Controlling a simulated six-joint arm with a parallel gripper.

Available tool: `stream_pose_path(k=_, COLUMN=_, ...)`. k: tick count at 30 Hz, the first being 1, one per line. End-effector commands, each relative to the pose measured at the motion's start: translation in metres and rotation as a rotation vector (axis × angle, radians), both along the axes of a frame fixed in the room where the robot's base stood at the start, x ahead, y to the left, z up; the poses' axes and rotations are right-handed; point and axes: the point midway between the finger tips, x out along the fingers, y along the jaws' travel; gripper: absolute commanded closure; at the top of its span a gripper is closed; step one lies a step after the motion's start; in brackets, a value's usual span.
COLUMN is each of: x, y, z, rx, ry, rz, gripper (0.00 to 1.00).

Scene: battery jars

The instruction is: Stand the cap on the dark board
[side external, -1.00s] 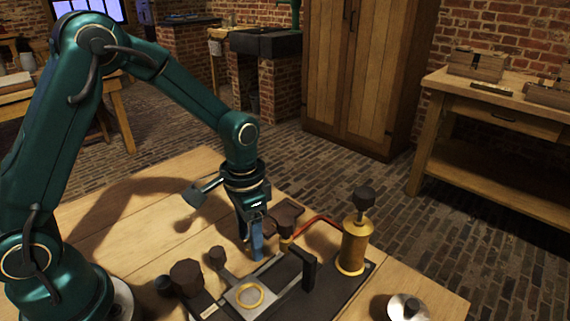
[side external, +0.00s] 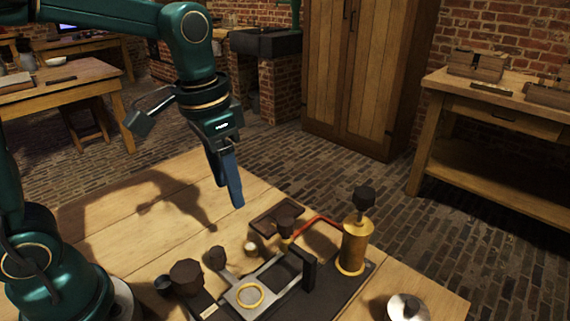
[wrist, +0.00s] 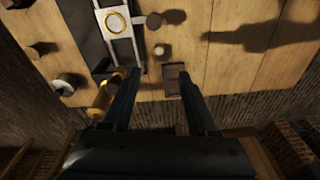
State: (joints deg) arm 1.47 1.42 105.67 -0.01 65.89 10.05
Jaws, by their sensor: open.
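A small pale round piece (side external: 250,247), which looks like the cap, stands on the wooden table beside the metal frame. It also shows in the wrist view (wrist: 160,50), apart from the board. The small dark board (side external: 263,222) lies behind it and to the right. My gripper (side external: 236,203) is raised well above the table, left of and above the board. In the wrist view its fingers (wrist: 160,71) are apart with nothing held between them.
A brass cylinder with a dark knob (side external: 355,245) stands at the right, with a red hose (side external: 315,221). A metal frame with a gold ring (side external: 249,296), an upright black block (side external: 309,269) and brown jars (side external: 186,277) stand nearby. The table's left part is clear.

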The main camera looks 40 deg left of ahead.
Motion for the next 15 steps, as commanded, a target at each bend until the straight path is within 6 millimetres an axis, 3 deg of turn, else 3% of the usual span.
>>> stream_pose_path(k=6, x=-0.045, y=0.004, z=0.015, rx=-0.02, ry=-0.177, rz=0.091, gripper=0.41)
stream_pose_path(k=15, x=-0.083, y=0.006, z=0.006, rx=-0.052, ry=-0.342, rz=0.18, gripper=0.41)
